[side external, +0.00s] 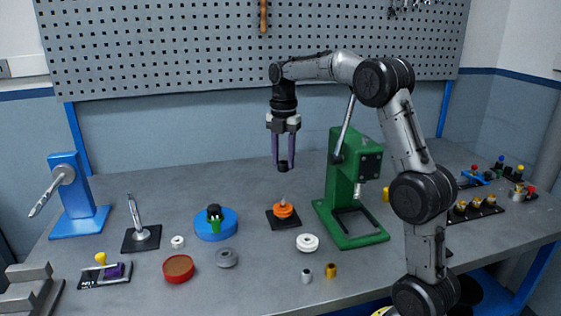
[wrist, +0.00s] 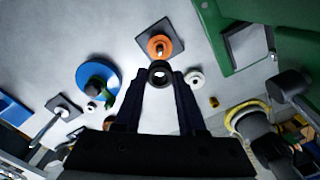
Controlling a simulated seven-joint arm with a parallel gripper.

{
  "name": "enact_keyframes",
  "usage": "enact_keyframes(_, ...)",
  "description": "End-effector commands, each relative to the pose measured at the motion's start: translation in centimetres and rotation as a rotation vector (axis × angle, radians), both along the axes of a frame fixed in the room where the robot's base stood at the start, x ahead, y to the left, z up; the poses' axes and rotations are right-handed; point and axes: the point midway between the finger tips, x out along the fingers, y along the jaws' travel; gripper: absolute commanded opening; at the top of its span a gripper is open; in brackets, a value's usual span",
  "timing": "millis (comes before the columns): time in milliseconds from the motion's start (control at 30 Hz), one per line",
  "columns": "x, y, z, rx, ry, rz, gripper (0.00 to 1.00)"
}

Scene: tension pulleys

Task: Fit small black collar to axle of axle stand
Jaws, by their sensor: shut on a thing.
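My gripper (side external: 283,163) is shut on the small black collar (side external: 282,168), held between its purple fingertips well above the table. In the wrist view the collar (wrist: 160,84) is a black ring with its hole showing, between the fingertips. A square black base (side external: 273,222) carries an orange grooved wheel (side external: 284,211) with a short axle pin (side external: 283,201) standing up through it; this looks like the axle stand. It is below the collar, and the collar is apart from it. The wheel (wrist: 158,47) lies just beyond the collar in the wrist view.
A green press (side external: 345,185) stands right of the orange wheel. A blue disc (side external: 228,226) with green and black parts lies left, a white ring (side external: 307,243) in front. A slanted silver rod on a black base (side external: 141,238) and a blue stand (side external: 75,215) are further left.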

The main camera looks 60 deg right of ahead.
Motion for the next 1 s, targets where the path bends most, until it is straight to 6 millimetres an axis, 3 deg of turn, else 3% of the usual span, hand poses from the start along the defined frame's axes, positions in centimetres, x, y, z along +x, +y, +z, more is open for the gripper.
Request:
enact_keyframes(700, -0.1, 0.1, -5.7, 0.001, 0.000, 0.000, 0.00)
enact_keyframes(1000, -0.1, 0.1, -6.7, 0.001, -0.001, 0.000, 0.00)
